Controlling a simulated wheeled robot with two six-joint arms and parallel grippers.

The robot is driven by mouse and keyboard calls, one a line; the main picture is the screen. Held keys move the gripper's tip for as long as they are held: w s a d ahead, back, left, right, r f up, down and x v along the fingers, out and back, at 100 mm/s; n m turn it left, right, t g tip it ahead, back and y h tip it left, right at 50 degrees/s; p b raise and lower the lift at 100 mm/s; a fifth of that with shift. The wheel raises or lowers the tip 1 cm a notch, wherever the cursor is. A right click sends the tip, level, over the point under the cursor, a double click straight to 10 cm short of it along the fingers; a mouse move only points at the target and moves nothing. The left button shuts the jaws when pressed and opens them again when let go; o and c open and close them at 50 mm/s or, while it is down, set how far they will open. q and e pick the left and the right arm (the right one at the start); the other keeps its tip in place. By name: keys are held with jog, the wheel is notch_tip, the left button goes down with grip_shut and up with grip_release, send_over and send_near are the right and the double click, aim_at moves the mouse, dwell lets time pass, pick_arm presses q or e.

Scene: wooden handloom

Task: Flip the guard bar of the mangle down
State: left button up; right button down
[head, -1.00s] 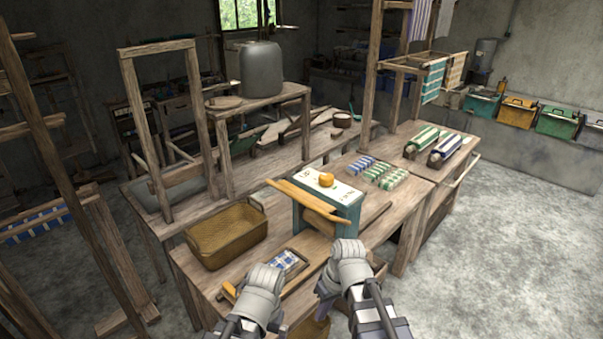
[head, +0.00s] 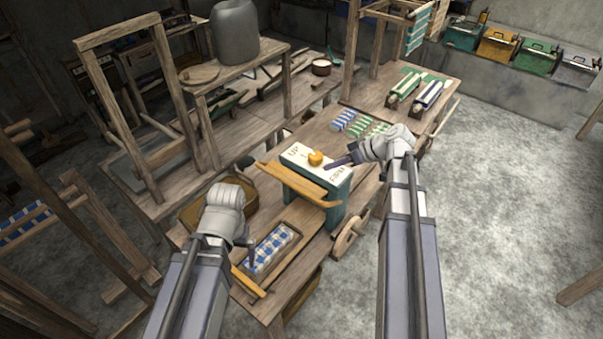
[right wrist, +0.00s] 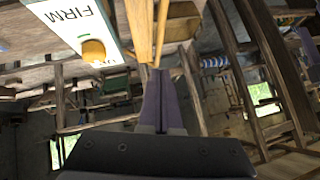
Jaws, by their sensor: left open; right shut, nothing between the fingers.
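The mangle (head: 335,207) is a teal box with a white top lettered UP and FIRM and an orange knob (head: 315,158). A long yellow-brown wooden bar (head: 297,184), which looks like the guard bar, runs along its front upper edge; I cannot tell its exact tilt. My left gripper (head: 251,262) is open above a tray of blue-checked cloth.
The cloth tray (head: 285,257) lies at the table's front. A woven basket (head: 190,213) stands behind my left gripper, partly hidden. A wooden wheel (head: 350,232) is at the mangle's right. Folded cloths (head: 343,120) lie behind it. Open floor (head: 500,200) lies to the right.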

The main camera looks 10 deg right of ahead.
dwell(0.3)
jog(key=b, duration=0.9)
send_near(298, 187)
jog(key=w+a+f, duration=0.2)
jog(key=w+a, duration=0.1)
jog(key=shift+s+a+f+b, duration=0.1)
jog(key=shift+s+f+b, duration=0.05)
jog(key=shift+f+b, duration=0.35)
jog(key=shift+s+a+f+b, duration=0.1)
jog(key=shift+s+f+b, duration=0.05)
jog(key=shift+f+b, duration=0.3)
